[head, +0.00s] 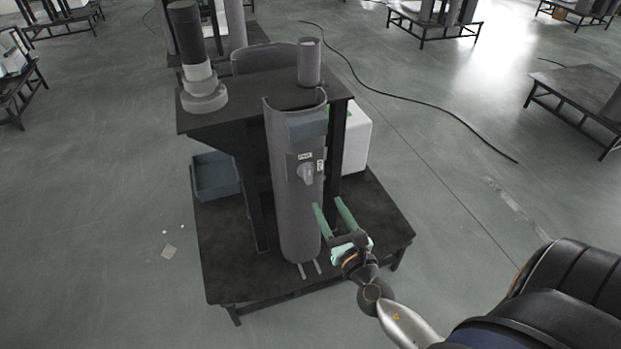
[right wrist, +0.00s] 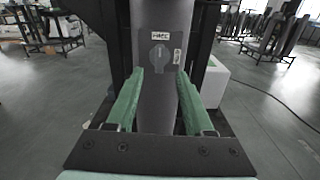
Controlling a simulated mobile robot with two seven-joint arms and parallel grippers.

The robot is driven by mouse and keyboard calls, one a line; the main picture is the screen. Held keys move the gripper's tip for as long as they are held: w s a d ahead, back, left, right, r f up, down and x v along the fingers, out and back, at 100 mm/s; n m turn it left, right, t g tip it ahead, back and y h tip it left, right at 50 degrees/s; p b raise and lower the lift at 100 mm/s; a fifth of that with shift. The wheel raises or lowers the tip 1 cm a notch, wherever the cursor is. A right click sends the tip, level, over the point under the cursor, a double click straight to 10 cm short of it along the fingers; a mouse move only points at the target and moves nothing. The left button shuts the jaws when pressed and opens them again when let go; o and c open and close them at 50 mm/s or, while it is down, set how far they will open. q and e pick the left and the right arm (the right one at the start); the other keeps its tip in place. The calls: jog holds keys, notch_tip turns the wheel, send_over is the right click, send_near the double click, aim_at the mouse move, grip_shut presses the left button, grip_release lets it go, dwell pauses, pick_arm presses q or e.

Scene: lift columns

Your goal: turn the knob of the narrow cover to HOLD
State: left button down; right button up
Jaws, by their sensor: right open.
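The narrow cover (head: 290,222) is a tall grey curved shell standing nearly upright against a dark stand. Its light grey knob (head: 306,173) sits on a darker plate on its upper front; the right wrist view also shows the knob (right wrist: 160,56). A white label above the knob (right wrist: 160,36) seems to read FREE. A second label, turned sideways, is right of the knob (right wrist: 177,56); its word is too small to read. Which label the knob points to is unclear. My right gripper (head: 327,202) is open and empty, its green fingers below the knob and apart from it. My left gripper is out of view.
The dark stand (head: 230,270) has an upper top carrying a black-and-white cylinder (head: 199,75) and a grey cylinder (head: 309,62). A blue-grey bin (head: 215,176) is at the left and a white box (head: 356,140) behind right. A black cable lies on the floor.

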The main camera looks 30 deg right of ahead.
aim_at(310, 171)
jog(key=x, duration=1.2)
jog(key=shift+w+r, duration=0.25)
jog(key=shift+w, duration=0.1)
grip_shut()
